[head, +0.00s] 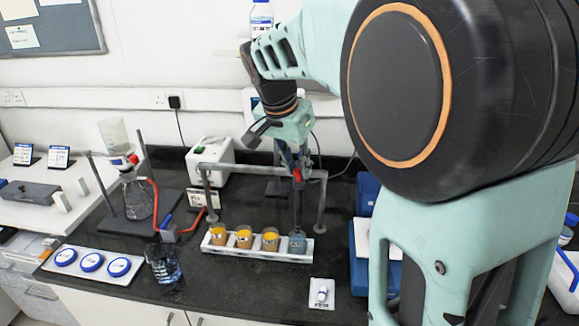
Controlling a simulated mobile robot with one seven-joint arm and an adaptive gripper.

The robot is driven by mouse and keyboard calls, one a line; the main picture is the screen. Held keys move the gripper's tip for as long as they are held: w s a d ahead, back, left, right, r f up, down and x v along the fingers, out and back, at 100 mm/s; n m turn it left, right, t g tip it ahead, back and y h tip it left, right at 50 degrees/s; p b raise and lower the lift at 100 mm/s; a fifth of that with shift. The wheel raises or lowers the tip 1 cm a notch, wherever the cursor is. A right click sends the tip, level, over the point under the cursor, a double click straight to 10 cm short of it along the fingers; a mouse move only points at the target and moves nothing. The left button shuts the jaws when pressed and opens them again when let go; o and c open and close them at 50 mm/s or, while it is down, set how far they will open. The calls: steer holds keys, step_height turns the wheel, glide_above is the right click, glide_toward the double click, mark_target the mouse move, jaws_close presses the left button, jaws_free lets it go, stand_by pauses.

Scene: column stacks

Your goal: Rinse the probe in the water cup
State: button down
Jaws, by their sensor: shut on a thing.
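My gripper (296,172) is shut on the probe (298,207), a slim upright rod with a red part near its top. The water cup (298,245), greyish blue, stands at the right end of a white rack (262,252). The probe hangs over this cup, and its lower end meets the cup's mouth in the picture. I cannot tell how deep the tip is inside.
A grey metal frame (207,192) stands behind and beside the rack. A small white labelled holder (321,293) lies in front. A dark glass beaker (163,264) and a white plate with three blue-rimmed discs (92,262) are at the left. Blue-and-white equipment (362,262) stands to the right.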

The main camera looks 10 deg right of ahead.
steer(key=shift+w+r, duration=0.1)
steer(key=shift+r, duration=0.5)
steer(key=c, duration=1.8)
jaws_free()
steer(key=shift+o, duration=0.3)
steer(key=v, duration=1.2)
